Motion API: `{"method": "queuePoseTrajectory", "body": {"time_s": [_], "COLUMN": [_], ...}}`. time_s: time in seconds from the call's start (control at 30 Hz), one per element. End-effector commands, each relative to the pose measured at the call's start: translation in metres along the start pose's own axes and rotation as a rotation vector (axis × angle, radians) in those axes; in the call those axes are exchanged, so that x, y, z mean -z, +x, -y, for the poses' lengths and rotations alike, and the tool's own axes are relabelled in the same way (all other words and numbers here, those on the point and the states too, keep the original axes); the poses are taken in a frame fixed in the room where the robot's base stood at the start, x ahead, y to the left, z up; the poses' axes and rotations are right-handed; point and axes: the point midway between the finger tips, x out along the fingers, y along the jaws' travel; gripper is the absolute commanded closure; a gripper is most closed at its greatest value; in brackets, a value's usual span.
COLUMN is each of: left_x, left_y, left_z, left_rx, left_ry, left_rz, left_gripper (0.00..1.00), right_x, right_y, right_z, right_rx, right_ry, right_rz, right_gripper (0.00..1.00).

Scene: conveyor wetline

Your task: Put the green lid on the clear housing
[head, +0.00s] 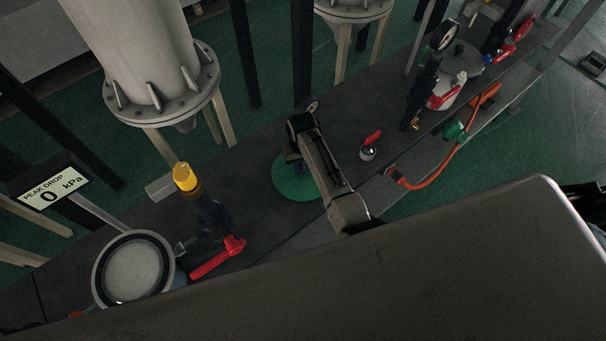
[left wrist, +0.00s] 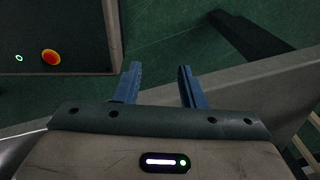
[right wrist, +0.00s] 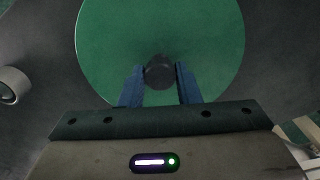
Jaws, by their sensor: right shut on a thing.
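The green lid (head: 284,184) is a flat round disc with a dark knob (right wrist: 160,72). It is near the middle of the head view, and the lid (right wrist: 105,45) fills much of the right wrist view. My right gripper (right wrist: 158,76) is shut on the knob; in the head view the right gripper (head: 293,160) partly covers the lid. I cannot tell whether the lid touches the bench. A round housing (head: 163,250) with a dark ring around a pale opening stands at lower left, apart from the lid. My left gripper (left wrist: 157,85) is open and empty.
A dark pipe with a yellow cap (head: 185,177) and a red-handled valve (head: 218,257) stand beside the housing, towards the lid. A small red-topped valve (head: 369,146) and an orange hose (head: 440,176) lie to the right. A display (head: 50,192) reads 0 kPa.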

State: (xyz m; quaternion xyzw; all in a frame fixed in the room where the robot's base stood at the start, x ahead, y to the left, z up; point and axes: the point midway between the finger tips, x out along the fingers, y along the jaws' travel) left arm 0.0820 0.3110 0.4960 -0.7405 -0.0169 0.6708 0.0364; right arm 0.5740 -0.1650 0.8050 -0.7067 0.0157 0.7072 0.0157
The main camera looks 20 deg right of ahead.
Motion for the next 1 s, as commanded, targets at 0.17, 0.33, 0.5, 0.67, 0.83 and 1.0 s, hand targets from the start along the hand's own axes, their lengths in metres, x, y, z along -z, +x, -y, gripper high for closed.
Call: {"method": "queuePoseTrajectory", "body": {"time_s": [0.17,0.33,0.5,0.67,0.83,1.0], "left_x": [0.001,0.002,0.002,0.002,0.003,0.003], "left_y": [-0.007,-0.012,-0.017,-0.017,-0.017,-0.017], "left_z": [0.001,0.001,0.001,0.001,0.001,0.001], "left_rx": [0.000,0.000,0.000,0.000,0.000,0.000], "left_ry": [0.000,0.000,0.000,0.000,0.000,0.000], "left_rz": [-0.001,-0.001,-0.001,-0.001,-0.001,-0.001], "left_gripper": [0.64,0.64,0.64,0.64,0.64,0.64], "right_x": [0.001,0.001,0.001,0.001,0.001,0.001], "right_y": [-0.007,-0.011,-0.015,-0.017,-0.022,-0.028], "right_z": [0.000,0.000,0.000,0.000,0.000,0.000], "right_rx": [0.000,0.000,0.000,0.000,0.000,0.000], "right_ry": [0.000,0.000,0.000,0.000,0.000,0.000], "right_rz": [-0.001,-0.001,-0.001,-0.002,-0.002,-0.002], "right_gripper": [0.89,0.89,0.89,0.89,0.89,0.89]}}
